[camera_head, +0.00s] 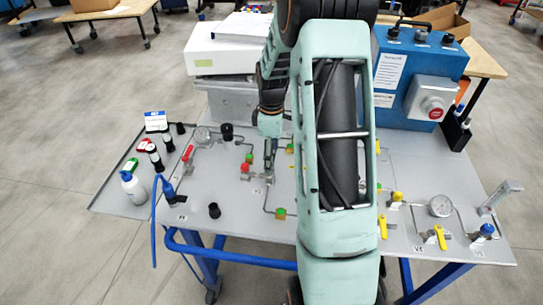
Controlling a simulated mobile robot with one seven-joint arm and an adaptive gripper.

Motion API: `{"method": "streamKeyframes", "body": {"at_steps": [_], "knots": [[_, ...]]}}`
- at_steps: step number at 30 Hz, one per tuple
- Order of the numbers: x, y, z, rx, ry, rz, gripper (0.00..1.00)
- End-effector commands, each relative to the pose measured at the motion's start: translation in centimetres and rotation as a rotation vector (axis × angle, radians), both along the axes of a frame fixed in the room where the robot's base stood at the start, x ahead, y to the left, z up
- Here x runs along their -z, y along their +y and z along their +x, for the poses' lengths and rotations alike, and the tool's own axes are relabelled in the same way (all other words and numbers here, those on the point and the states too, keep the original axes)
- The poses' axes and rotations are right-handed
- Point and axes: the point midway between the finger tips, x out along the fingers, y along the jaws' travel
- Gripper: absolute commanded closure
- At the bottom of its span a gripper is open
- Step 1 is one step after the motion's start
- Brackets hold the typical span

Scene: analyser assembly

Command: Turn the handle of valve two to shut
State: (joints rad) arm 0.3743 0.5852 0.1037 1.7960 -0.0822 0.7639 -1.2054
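The grey panel (130,205) on the blue-framed bench carries pipes, gauges and valves. My arm reaches down over its middle. My gripper (270,158) points down at a fitting (267,178) left of centre, with the fingertips close to it. Whether they touch it, and whether they are open, is too small to tell. A small label (257,190) lies beside this fitting, but I cannot read it, so I cannot confirm this is valve two. Any handle there is hidden by the fingers. A red valve handle (187,153) stands further left. Yellow handles (440,237) and (382,227) are at the right.
A white bottle (132,187) and dark vials (156,157) are at the left edge. A pressure gauge (440,206) stands at the right. My arm hides the panel's centre.

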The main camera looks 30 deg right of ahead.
Motion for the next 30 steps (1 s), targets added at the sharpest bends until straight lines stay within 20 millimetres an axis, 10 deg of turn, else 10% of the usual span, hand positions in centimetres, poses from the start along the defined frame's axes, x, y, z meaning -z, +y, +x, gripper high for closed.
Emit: {"method": "streamKeyframes", "body": {"at_steps": [9, 21, 30], "knots": [[0.37, 0.01, 0.01, 0.000, 0.000, 0.000, 0.30], [0.33, 0.00, 0.01, 0.000, -0.001, -0.001, 0.72], [0.35, -0.06, -0.03, 0.039, -0.001, -0.001, 0.72]]}}
